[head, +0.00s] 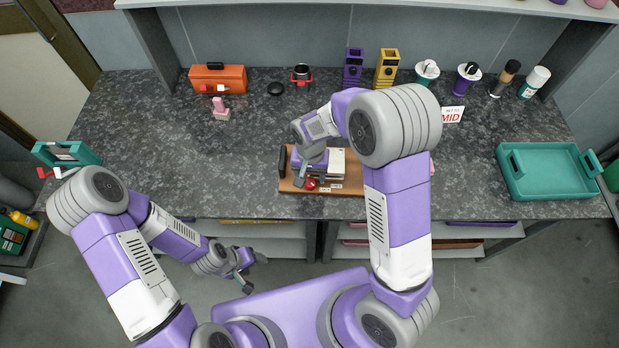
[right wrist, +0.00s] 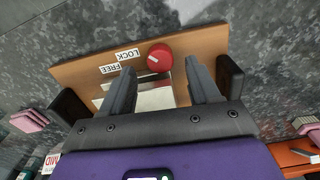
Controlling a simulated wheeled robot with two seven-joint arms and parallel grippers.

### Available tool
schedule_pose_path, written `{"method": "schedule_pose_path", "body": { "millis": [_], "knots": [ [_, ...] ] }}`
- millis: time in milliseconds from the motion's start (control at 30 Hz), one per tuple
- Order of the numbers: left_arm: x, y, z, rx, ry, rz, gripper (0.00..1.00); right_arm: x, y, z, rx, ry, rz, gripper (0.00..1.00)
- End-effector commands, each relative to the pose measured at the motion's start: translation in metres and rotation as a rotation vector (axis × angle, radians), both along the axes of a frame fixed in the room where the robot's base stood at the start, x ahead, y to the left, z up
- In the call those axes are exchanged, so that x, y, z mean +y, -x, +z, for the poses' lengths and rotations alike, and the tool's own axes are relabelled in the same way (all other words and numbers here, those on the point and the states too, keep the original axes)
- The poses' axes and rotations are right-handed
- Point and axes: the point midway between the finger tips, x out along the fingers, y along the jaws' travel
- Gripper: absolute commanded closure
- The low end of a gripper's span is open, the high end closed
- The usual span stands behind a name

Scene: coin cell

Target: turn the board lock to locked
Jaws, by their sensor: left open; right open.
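A wooden board (head: 348,187) lies at the counter's front edge. A red round knob (head: 311,184) sits on it; it also shows in the right wrist view (right wrist: 160,57), with a short white mark on its left part. Beside it are the LOCK label (right wrist: 127,55) and the FREE label (right wrist: 110,69). I cannot tell surely which label the mark points to. My right gripper (head: 308,180) is open above the board; in the wrist view the knob shows between and just beyond its fingertips. My left gripper (head: 246,274) is open and empty, low in front of the counter.
Black blocks (right wrist: 230,76) stand at the board's ends, close to my right fingers. A teal tray (head: 550,187) is at the right, an orange toolbox (head: 218,78) at the back left. A small pink object (head: 221,111) stands nearby.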

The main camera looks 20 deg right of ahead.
Motion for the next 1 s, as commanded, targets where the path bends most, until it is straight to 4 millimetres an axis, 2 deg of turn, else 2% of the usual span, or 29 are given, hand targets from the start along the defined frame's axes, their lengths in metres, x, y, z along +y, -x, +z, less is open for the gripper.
{"method": "schedule_pose_path", "body": {
  "millis": [33,200,567,900,933,1000],
  "knots": [
    [0.000,0.000,-0.004,0.000,0.000,0.000,0.39,0.000,0.001,-0.011,0.002,0.000,0.001,0.39],
    [0.000,0.000,-0.007,0.000,0.000,-0.001,0.39,0.000,0.001,-0.029,0.001,0.000,0.001,0.39],
    [0.000,0.000,-0.008,0.000,0.000,-0.001,0.39,0.000,0.000,-0.033,0.000,-0.001,0.002,0.39],
    [0.000,0.000,-0.008,0.001,0.000,-0.001,0.39,0.000,0.000,-0.033,0.000,-0.001,0.002,0.91],
    [0.000,0.000,-0.008,0.001,0.000,-0.001,0.39,0.000,0.000,-0.033,0.000,-0.001,0.002,0.95],
    [0.000,0.000,-0.007,0.001,0.000,-0.001,0.39,0.000,0.000,-0.033,0.000,-0.001,-0.004,0.95]
  ]
}}
